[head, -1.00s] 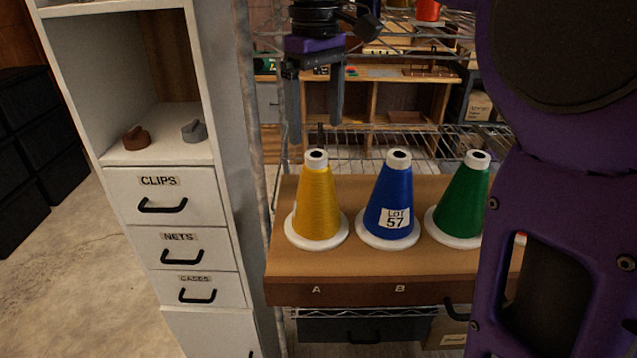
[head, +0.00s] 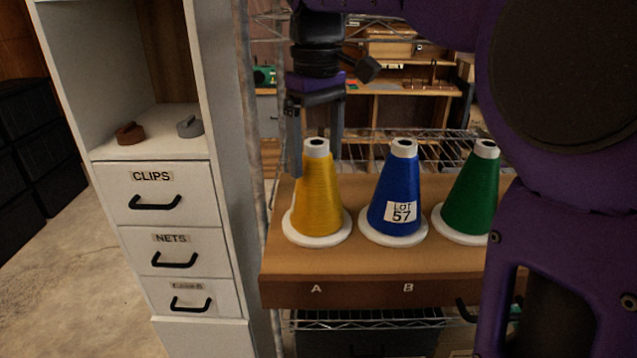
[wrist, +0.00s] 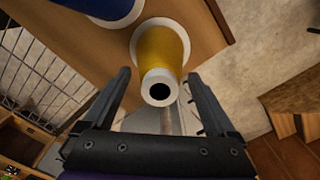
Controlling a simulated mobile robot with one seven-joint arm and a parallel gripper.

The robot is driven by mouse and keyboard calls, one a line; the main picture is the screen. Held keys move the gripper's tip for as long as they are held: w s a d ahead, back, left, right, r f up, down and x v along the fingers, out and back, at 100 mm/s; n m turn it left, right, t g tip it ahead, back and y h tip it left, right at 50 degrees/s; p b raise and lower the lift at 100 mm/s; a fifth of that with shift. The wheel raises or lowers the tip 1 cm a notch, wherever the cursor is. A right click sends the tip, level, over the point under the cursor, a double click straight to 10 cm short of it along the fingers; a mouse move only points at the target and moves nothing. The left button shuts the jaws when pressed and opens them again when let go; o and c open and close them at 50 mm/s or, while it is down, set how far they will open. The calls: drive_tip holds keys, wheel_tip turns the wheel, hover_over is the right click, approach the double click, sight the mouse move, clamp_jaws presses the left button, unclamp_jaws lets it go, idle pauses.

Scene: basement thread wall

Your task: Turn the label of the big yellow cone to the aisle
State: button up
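The yellow cone (head: 318,199) stands upright on its white base at the left end of the wooden shelf board, above the letter A. No label shows on its front in the head view. My gripper (head: 318,150) is open, pointing down, with its fingers at about the height of the cone's white top. In the wrist view the gripper (wrist: 160,92) has a finger on each side of the yellow cone (wrist: 160,50), whose top hole faces the camera. I see gaps between both fingers and the cone there.
A blue cone (head: 394,202) with a "LOT 57" label stands right of the yellow one, above B. A green cone (head: 472,195) stands further right, partly behind my arm. A white drawer cabinet (head: 165,205) and a metal post (head: 254,150) are on the left.

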drive_tip(key=c, duration=1.2)
drive_tip(key=shift+r+p, duration=0.25)
drive_tip(key=shift+p, duration=0.2)
drive_tip(key=n+p, duration=0.2)
drive_tip(key=n, duration=0.3)
drive_tip(key=shift+r+n, duration=0.15)
drive_tip(key=shift+n, duration=0.15)
drive_tip(key=n+p, duration=0.2)
drive_tip(key=n, duration=0.4)
drive_tip(key=shift+p, duration=0.4)
drive_tip(key=n+p, duration=0.1)
drive_tip(key=n, duration=0.4)
drive_tip(key=shift+p, duration=0.4)
drive_tip(key=n, duration=0.4)
drive_tip(key=shift+p, duration=0.35)
